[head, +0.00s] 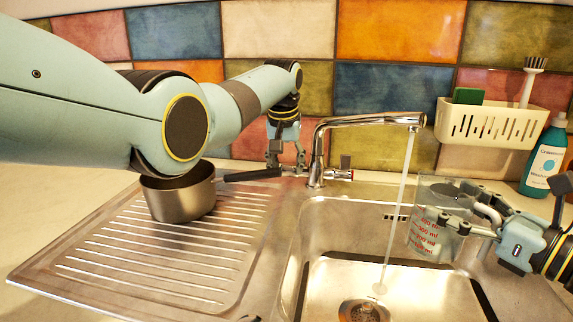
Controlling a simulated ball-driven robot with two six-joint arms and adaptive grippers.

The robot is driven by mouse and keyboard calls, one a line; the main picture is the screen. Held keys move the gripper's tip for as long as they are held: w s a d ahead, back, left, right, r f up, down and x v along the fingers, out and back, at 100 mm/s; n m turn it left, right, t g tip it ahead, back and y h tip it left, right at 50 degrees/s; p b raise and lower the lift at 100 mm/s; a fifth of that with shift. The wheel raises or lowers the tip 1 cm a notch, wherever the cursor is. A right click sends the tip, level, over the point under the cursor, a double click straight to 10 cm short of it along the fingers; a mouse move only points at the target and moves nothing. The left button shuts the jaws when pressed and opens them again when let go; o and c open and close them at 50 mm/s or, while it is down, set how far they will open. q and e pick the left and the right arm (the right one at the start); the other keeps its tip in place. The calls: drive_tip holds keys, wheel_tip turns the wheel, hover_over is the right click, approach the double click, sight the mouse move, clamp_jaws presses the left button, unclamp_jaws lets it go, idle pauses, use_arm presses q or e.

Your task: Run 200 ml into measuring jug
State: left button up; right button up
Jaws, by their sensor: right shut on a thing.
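The clear measuring jug (428,238) has red ml markings and is upright over the right side of the sink basin. My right gripper (470,222) is shut on it from the right. I see no clear water level in it. The chrome tap (365,121) is running. Its water stream (397,200) falls just left of the jug, apart from it, into the basin by the drain. The tap's lever (345,163) is at its base, with a red mark beside it. My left gripper (287,156) is left of the tap base, its fingers apart and empty.
A steel saucepan (180,202) stands on the ribbed drainboard (150,262), under my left arm. The sink basin (330,250) has a drain (363,311). A cream caddy (485,124) with sponge and brush hangs on the tiled wall. A teal soap bottle (545,155) stands at right.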

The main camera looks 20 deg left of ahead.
use_arm(q)
drive_tip(key=v, duration=1.2)
drive_tip(key=shift+w, duration=0.2)
wheel_tip(320, 180, up, 5)
drive_tip(key=w+t+y, duration=0.1)
drive_tip(key=w+t, duration=0.1)
drive_tip(key=t, duration=0.3)
drive_tip(key=s+f+t, duration=0.1)
drive_tip(key=s+f, duration=0.6)
drive_tip(key=f, duration=0.1)
drive_tip(key=x, duration=1.2)
drive_tip(key=shift+s+d+f, duration=0.2)
drive_tip(key=shift+d+f, duration=0.15)
drive_tip(key=shift+d, duration=0.05)
